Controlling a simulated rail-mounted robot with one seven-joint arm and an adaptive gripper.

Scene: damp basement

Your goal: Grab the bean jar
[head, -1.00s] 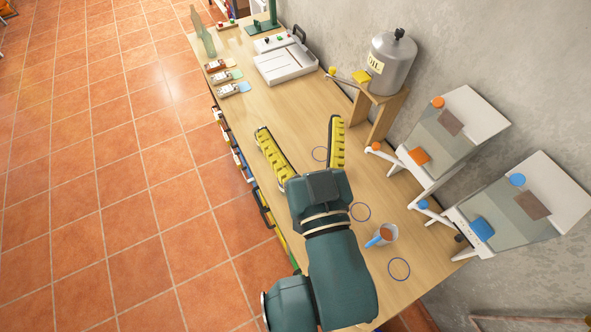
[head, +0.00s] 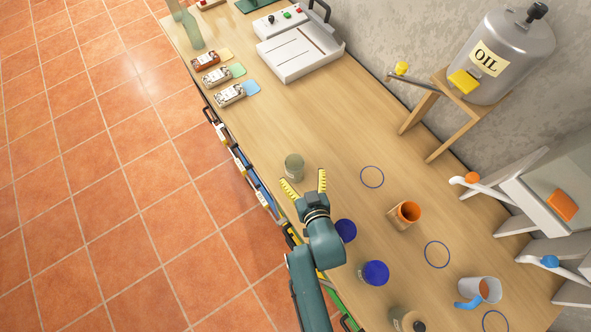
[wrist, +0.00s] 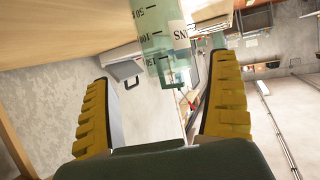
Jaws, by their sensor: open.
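A greenish see-through jar (head: 294,167) stands upright on the bench near its front edge. It also shows in the wrist view (wrist: 160,40), with measuring marks and a partly visible label whose lettering looks like the end of "BEANS". I take it for the bean jar. My gripper (head: 305,186) is open and empty, just short of the jar. In the wrist view the jar lies ahead, between the lines of the two yellow fingers (wrist: 162,72), with no clear contact.
Blue-lidded jars (head: 374,273) stand beside my arm, one partly hidden. Another jar (head: 408,319) is at the bottom edge. The bench top (head: 330,110) beyond the jar is clear toward the white tray (head: 298,52).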

